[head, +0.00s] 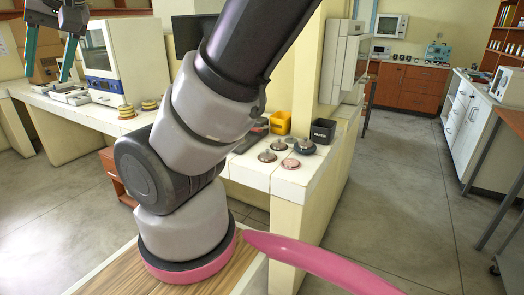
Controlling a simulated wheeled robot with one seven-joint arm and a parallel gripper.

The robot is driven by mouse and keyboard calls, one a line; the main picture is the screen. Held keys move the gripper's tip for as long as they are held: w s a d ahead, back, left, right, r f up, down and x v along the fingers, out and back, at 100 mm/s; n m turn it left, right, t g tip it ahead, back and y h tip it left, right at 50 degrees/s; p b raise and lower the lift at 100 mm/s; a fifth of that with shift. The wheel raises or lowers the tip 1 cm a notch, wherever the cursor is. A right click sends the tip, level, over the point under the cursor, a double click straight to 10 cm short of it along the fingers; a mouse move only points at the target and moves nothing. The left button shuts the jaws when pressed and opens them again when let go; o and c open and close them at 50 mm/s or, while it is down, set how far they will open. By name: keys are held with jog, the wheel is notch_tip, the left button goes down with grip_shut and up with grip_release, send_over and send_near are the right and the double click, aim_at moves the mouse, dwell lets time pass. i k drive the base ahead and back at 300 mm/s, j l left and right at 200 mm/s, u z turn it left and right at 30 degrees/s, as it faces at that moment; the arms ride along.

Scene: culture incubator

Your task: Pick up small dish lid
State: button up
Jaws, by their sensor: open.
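My gripper (47,76) is at the upper left of the head view. Its two teal fingers point down and stand apart, with nothing seen between them. It appears over or in front of the white bench on the left, far to the left of the round dish-like items. Several small round items sit on the pale bench right of my arm: a grey one (267,156), another grey one (278,146), a pinkish one (290,163) and a dark one with a raised top (305,146). I cannot tell which, if any, is the small dish lid.
A white incubator-like box (124,57) stands on the left bench (75,112). Small yellowish stacks (126,111) sit before it. A yellow bin (280,123) and a black box (322,131) stand behind the round items. A wall edge rises beside them. The right floor (410,190) is clear.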

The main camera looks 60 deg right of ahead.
aim_at(290, 140)
jog(key=i+l+z, duration=0.15)
jog(key=z, duration=0.2)
jog(key=i+z, duration=0.45)
jog(key=z, duration=1.7)
